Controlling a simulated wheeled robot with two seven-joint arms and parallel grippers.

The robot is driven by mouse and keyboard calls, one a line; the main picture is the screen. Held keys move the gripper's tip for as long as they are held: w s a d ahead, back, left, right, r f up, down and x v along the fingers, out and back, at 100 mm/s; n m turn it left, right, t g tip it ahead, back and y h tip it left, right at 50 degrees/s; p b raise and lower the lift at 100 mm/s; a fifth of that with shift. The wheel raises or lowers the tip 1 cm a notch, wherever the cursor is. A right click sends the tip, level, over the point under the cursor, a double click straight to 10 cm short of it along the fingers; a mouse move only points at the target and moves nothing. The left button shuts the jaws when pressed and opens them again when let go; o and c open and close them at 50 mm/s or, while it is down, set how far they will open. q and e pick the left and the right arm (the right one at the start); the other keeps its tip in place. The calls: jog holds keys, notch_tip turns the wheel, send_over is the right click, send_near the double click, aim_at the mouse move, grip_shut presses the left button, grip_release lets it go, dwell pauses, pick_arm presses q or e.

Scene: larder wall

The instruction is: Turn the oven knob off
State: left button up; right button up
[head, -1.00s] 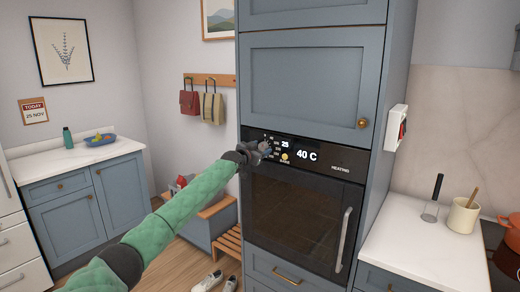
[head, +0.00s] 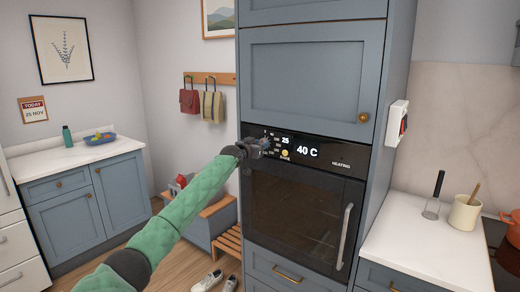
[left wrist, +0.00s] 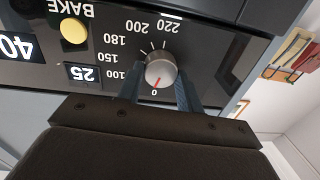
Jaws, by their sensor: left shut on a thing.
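The oven knob (left wrist: 161,68) is a round silver dial on the black oven panel. In the left wrist view its red pointer mark is at the 0 of the printed scale. My left gripper (head: 263,146) is shut on the knob, one finger on each side of it. In the head view the gripper hides most of the knob. The oven display (head: 307,151) reads 40 C, with HEATING written to its right. My right gripper is not in view.
The yellow BAKE button (left wrist: 74,30) and a small display reading 25 (left wrist: 83,73) are close beside the knob. The oven door (head: 295,220) below is closed, with a vertical handle (head: 344,237). A white counter (head: 425,250) is to the right.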

pick_arm(q)
jog(key=shift+r+n+b, duration=0.1)
jog(key=shift+n+b, duration=0.4)
jog(key=shift+n, duration=1)
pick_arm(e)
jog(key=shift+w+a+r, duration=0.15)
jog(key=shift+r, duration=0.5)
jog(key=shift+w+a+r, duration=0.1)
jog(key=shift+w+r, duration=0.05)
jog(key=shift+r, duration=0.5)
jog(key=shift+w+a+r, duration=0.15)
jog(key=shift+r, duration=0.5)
pick_arm(q)
jog(key=o, duration=1)
